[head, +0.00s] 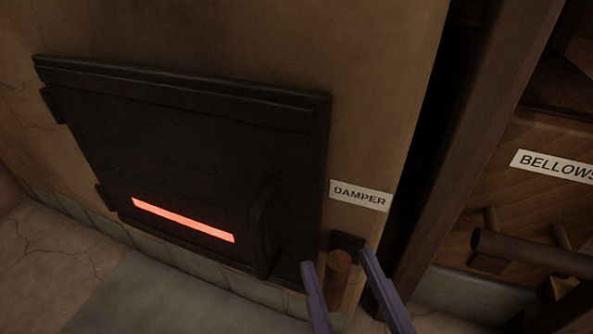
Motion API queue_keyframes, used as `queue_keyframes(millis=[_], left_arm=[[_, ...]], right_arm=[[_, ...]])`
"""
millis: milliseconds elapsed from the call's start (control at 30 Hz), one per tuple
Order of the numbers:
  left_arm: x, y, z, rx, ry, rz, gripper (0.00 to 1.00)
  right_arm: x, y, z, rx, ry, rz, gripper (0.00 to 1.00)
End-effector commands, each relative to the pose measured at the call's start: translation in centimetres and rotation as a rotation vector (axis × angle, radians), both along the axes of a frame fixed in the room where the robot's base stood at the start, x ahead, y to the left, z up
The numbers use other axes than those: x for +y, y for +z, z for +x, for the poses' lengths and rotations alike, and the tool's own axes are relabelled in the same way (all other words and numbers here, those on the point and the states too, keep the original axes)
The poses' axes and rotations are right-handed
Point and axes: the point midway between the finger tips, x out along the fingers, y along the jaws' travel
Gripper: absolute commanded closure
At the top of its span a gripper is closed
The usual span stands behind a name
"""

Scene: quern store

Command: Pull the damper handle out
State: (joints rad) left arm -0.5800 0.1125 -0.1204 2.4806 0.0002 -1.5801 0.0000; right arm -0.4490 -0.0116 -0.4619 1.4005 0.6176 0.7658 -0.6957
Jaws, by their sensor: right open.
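The damper handle (339,265) is a short, round wooden knob on a dark mount, just below the label DAMPER (360,195) on the furnace wall. My right gripper (338,268) comes in from the bottom edge with its two purple fingers apart. In the picture, one finger is left of the handle and the other is right of it. I cannot tell whether the fingers touch it or how deep they reach. My left gripper is not in view.
A black furnace door (200,150) with a glowing red slot (183,220) and a vertical door handle (262,230) is to the left. A dark wooden post (478,140) stands right, beside a BELLOWS label (552,166) and a wooden bar (530,254).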

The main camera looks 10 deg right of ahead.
Motion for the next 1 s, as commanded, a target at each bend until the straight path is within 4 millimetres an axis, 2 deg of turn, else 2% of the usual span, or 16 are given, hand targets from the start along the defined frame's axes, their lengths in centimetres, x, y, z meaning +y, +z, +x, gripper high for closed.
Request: queue_keyframes(millis=[33,200,467,1000], left_arm=[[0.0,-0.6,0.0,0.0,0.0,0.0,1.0],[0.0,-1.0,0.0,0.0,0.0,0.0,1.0],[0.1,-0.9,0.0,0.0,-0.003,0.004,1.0],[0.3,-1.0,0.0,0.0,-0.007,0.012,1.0]], right_arm=[[0.0,-0.2,0.8,-0.003,-0.002,0.0,0.41],[0.0,-0.1,2.0,-0.001,-0.002,-0.001,0.41],[0.0,0.0,2.1,0.001,0.0,-0.001,0.41],[0.0,0.0,2.1,0.001,0.0,-0.001,1.0]])
